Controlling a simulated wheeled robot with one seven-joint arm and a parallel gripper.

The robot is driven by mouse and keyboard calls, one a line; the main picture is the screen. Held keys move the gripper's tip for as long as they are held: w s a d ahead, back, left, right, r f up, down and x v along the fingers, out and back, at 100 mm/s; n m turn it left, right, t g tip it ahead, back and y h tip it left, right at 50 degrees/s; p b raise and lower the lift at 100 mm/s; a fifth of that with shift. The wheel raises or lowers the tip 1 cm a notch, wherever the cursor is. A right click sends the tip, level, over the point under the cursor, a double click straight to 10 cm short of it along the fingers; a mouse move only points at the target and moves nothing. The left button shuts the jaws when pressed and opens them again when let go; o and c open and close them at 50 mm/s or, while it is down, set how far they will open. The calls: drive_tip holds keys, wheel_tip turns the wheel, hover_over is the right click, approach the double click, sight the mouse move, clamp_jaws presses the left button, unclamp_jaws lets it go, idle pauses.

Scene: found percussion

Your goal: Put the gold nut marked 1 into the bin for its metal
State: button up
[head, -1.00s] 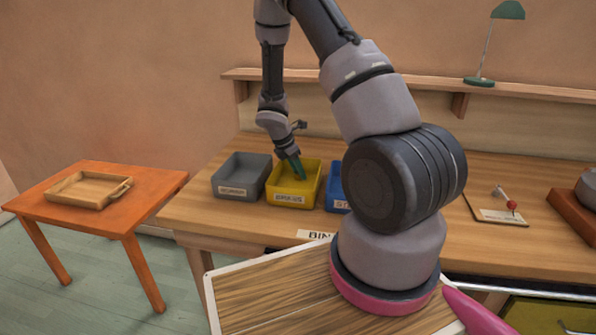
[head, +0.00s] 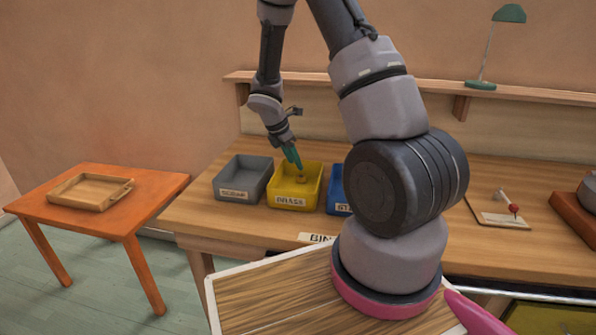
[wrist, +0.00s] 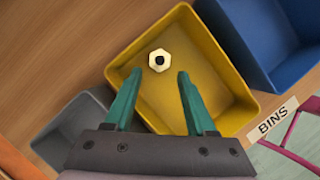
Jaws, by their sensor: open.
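The gold nut (wrist: 159,60) lies in the yellow bin (wrist: 229,118), near one of its walls in the wrist view. The nut is pale gold with a dark hole; I cannot make out a mark on it. In the head view the yellow bin (head: 292,203) is labelled BRASS, and the nut (head: 301,180) shows small inside it. My gripper (head: 293,160) is above the bin. In the wrist view its two green fingers (wrist: 155,82) are spread apart with nothing between them, and the nut is beyond the fingertips.
A grey bin (head: 241,179) labelled SCRAP stands left of the yellow one. A blue bin (head: 339,190), partly hidden by my arm, stands to its right. An orange table (head: 80,220) at the left holds a wooden tray (head: 90,203). A shelf (head: 420,88) runs behind.

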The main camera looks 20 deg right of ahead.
drive_tip(key=s+a+r+m+t+y, duration=0.1)
drive_tip(key=s+r+m, duration=0.25)
drive_tip(key=r, duration=0.45)
drive_tip(key=s+a+r+m+y, duration=0.1)
drive_tip(key=s+r+m, duration=0.25)
drive_tip(key=r, duration=0.45)
drive_tip(key=s+a+r+m+t+y, duration=0.1)
drive_tip(key=s+r+m, duration=0.1)
drive_tip(key=r+m, duration=0.4)
drive_tip(key=s+a+r+m+t+y, duration=0.1)
drive_tip(key=s+a+r+m+t, duration=0.1)
drive_tip(key=s+r+m, duration=0.3)
drive_tip(key=s+a+r+m+t+y, duration=0.2)
drive_tip(key=s+r+m, duration=0.4)
drive_tip(key=s, duration=0.4)
drive_tip(key=shift+s+r+y, duration=0.3)
drive_tip(key=shift+s+r, duration=0.05)
drive_tip(key=shift+r, duration=0.5)
drive_tip(key=shift+d, duration=0.1)
drive_tip(key=shift+c, duration=0.5)
drive_tip(key=shift+d, duration=0.1)
